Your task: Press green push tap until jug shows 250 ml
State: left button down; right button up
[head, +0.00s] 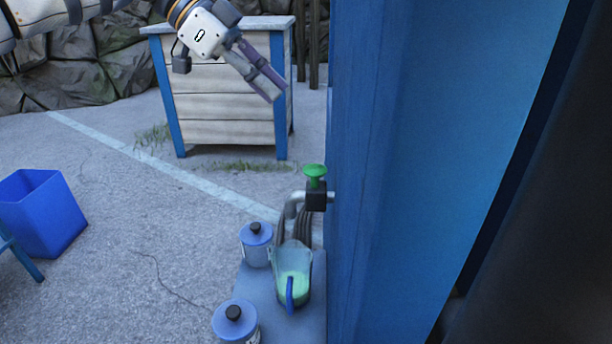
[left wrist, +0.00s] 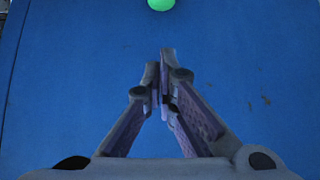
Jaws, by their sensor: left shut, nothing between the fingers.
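The green push tap (head: 315,172) sticks out from the blue panel on a black valve body with a grey spout. Its green top also shows at the upper edge of the left wrist view (left wrist: 161,4). The clear jug (head: 293,262) with a blue handle stands below the spout on a blue shelf and holds pale green liquid. Its scale is too small to read. My left gripper (head: 275,88) is above and to the left of the tap in the head view, apart from it. Its fingers (left wrist: 166,75) are shut and empty. My right gripper is not in view.
Two blue-lidded canisters (head: 256,234) (head: 235,320) stand left of the jug on the shelf (head: 318,300). The tall blue panel (head: 400,180) blocks the right side. A wooden counter (head: 220,105) stands behind, and a blue bin (head: 43,212) at left.

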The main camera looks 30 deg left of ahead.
pick_arm(q)
jog(key=shift+s, duration=0.1)
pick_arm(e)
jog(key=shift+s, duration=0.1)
pick_arm(q)
jog(key=b, duration=0.1)
send_over(321, 169)
jog(key=a, duration=0.2)
jog(key=f, duration=0.8)
jog(key=shift+s+d, duration=0.25)
notch_tip(321, 169, down, 2)
jog(key=shift+a+f, duration=0.1)
jog(key=shift+f, duration=0.4)
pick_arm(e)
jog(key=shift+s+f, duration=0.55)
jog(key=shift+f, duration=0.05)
pick_arm(q)
jog(key=shift+f, duration=0.1)
jog(key=shift+f, duration=0.85)
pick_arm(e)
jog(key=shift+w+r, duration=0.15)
pick_arm(q)
jog(key=shift+s, duration=0.1)
jog(key=v, duration=1.2)
